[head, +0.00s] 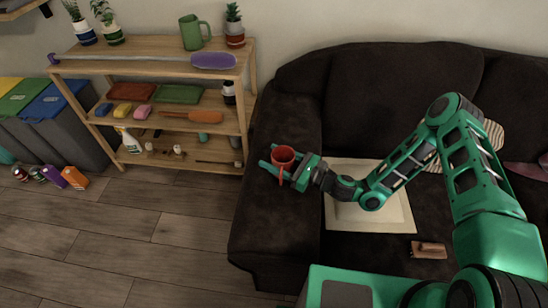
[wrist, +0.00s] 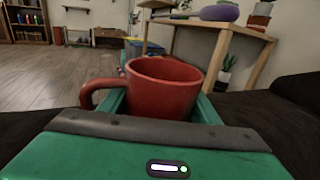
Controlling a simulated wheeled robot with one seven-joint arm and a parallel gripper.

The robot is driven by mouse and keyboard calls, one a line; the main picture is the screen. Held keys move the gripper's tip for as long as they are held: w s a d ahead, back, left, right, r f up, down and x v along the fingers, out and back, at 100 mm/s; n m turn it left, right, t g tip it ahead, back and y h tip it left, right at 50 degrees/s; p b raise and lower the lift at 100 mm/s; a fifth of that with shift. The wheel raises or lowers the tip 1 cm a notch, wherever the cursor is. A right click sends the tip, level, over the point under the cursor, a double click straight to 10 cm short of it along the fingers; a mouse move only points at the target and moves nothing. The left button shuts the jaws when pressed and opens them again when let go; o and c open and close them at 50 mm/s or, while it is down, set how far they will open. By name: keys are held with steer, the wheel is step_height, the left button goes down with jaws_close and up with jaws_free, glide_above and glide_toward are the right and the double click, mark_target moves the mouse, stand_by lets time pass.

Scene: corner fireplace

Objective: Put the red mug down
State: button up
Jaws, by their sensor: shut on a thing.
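The red mug (head: 284,155) is upright between the fingers of my gripper (head: 281,170) in the head view. It is over the left armrest of the dark sofa (head: 291,115). In the wrist view the red mug (wrist: 165,88) stands upright with its handle to the left, and my gripper (wrist: 163,112) is shut on it. The mug's lower part is hidden by the gripper. I cannot tell whether its base touches the armrest.
Bins (head: 50,115) stand at the far left. A white tray-like square (head: 385,213) and a brown object (head: 428,250) lie on the seat. The floor before the shelf is mostly clear.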

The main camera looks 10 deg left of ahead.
mark_target(293, 166)
steer(key=o, duration=1.3)
steer(key=shift+f, duration=0.1)
steer(key=shift+c, duration=0.2)
steer(key=v, duration=1.2)
